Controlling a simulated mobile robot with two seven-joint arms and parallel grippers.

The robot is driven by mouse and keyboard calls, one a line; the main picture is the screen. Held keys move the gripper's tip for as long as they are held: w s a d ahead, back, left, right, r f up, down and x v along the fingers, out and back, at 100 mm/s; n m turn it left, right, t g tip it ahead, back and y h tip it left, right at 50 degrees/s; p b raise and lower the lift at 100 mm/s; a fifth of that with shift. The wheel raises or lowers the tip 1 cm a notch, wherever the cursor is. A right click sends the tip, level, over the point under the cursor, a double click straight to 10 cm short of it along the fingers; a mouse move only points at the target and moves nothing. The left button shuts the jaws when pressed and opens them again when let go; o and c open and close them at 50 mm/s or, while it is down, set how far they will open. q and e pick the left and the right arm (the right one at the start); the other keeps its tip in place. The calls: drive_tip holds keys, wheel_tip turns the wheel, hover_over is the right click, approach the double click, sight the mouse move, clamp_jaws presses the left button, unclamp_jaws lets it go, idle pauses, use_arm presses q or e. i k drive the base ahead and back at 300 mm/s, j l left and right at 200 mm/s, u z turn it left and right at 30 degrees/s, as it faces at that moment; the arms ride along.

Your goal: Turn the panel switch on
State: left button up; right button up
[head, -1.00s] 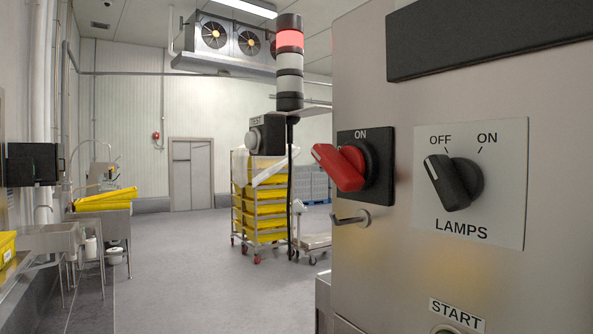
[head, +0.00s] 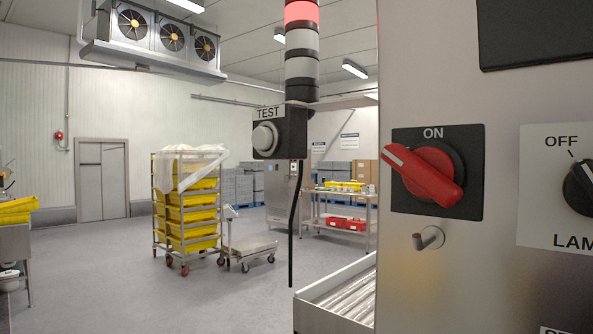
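The panel switch is a red rotary handle (head: 428,174) on a black square plate (head: 470,190) marked ON at the top. It is mounted on the steel cabinet face at the right of the head view. The handle is tilted, with its white-marked end up and to the left, away from the ON mark. A black LAMPS knob (head: 582,188) on a white plate (head: 540,190) marked OFF is cut by the right edge. Neither of my grippers shows in the head view.
A metal hook (head: 429,238) sticks out below the switch. A signal tower (head: 301,68), lit red, and a TEST button box (head: 279,135) stand left of the cabinet. A roller conveyor (head: 340,298) lies below. A rack of yellow crates (head: 188,215) and open floor are beyond.

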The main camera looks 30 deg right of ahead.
sight(427, 172)
drive_tip(key=i+j, duration=0.2)
drive_tip(key=i, duration=0.25)
drive_tip(key=i+j+u, duration=0.1)
drive_tip(key=i, duration=0.35)
drive_tip(key=i+z, duration=0.1)
drive_tip(key=z, duration=0.3)
drive_tip(key=i+j+z, duration=0.1)
drive_tip(key=z, duration=0.3)
drive_tip(key=i+j+z, duration=0.15)
drive_tip(key=z, duration=0.25)
drive_tip(key=i+z, duration=0.1)
drive_tip(key=z, duration=0.35)
drive_tip(key=j+z, duration=0.15)
drive_tip(key=z, duration=0.35)
drive_tip(key=i+j+z, duration=0.1)
drive_tip(key=z, duration=0.35)
drive_tip(key=i+j+z, duration=0.1)
drive_tip(key=z, duration=0.35)
drive_tip(key=j+z, duration=0.2)
drive_tip(key=z, duration=0.3)
